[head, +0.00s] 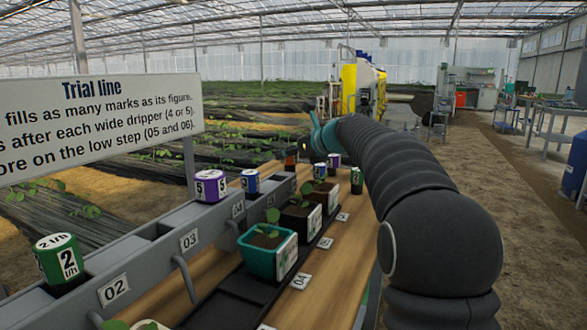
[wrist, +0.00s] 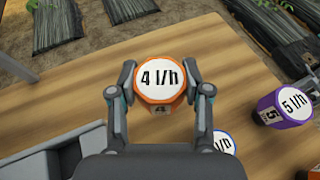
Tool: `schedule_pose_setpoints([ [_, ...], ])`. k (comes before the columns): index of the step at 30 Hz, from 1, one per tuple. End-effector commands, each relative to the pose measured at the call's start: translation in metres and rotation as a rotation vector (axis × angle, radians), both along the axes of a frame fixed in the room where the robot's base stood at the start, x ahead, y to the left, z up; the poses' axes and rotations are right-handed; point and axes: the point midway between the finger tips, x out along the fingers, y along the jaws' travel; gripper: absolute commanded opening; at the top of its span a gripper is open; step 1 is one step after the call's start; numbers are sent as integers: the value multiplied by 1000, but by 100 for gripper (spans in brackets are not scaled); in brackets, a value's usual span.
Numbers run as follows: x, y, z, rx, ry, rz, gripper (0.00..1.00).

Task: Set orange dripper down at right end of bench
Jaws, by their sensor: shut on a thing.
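The orange dripper (wrist: 166,80), with a white top marked "4 l/h", is between the two fingers of my gripper (wrist: 165,90) in the wrist view. My gripper is shut on it from both sides. In the head view, my gripper (head: 304,146) is at the far end of the bench (head: 338,255), and only a small bit of the orange dripper (head: 290,163) shows. The wooden bench (wrist: 60,112) lies beneath it in the wrist view. I cannot tell whether the dripper touches the wood.
In the wrist view, a purple 5 l/h dripper (wrist: 284,108) stands to the right and a blue one (wrist: 223,143) is partly hidden below. Bare wood lies left of my gripper. In the head view, potted seedlings (head: 270,255) and a grey channel (head: 150,245) line the bench.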

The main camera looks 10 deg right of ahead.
Motion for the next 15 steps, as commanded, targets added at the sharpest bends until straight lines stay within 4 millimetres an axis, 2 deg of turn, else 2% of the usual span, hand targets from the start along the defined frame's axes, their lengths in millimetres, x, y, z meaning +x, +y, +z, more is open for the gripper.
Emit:
schedule_pose_setpoints([
  [9,0,0,-38,2,1,-1,14],
  [15,0,-1,-38,0,0,-1,14],
])
